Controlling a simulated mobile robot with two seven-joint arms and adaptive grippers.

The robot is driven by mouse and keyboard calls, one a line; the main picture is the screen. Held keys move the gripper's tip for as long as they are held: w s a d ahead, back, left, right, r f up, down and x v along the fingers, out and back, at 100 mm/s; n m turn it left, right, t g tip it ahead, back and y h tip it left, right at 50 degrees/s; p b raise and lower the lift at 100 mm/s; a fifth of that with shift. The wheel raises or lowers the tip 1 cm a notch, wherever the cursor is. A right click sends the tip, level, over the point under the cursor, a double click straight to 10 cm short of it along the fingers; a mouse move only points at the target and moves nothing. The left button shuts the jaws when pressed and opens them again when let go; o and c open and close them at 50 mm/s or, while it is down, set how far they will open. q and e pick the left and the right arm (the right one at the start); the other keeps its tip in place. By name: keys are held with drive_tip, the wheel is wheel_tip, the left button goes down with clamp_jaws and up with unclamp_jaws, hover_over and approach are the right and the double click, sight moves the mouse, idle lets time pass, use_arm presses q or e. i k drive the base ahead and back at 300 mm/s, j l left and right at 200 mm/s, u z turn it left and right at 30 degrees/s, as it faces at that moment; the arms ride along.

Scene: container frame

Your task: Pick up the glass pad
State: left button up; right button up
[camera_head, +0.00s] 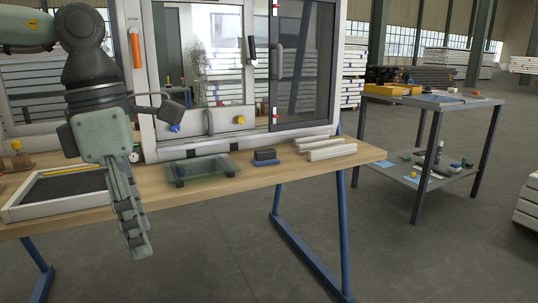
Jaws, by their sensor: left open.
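The glass pad (212,169) looks like a flat, see-through greenish plate with dark supports at its corners. It lies on the wooden workbench (330,165), in front of the window frame. My left gripper (138,238) points down at the bench's front edge, to the left of the glass pad and nearer the camera. It is apart from the pad and holds nothing that I can see. Its fingers overlap from this angle. My right gripper is out of view.
A dark-bottomed tray (20,212) lies left on the bench. The window frame (146,80) stands close behind. A grey side table (440,103) stands further right.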

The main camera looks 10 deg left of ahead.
sight(267, 156)
drive_tip(key=i+l, duration=0.15)
drive_tip(key=i, duration=0.3)
drive_tip(key=i+l, duration=0.2)
drive_tip(key=i, duration=0.25)
drive_tip(key=i+l, duration=0.15)
drive_tip(key=i, duration=0.3)
drive_tip(key=i+l, duration=0.2)
drive_tip(key=i, duration=0.25)
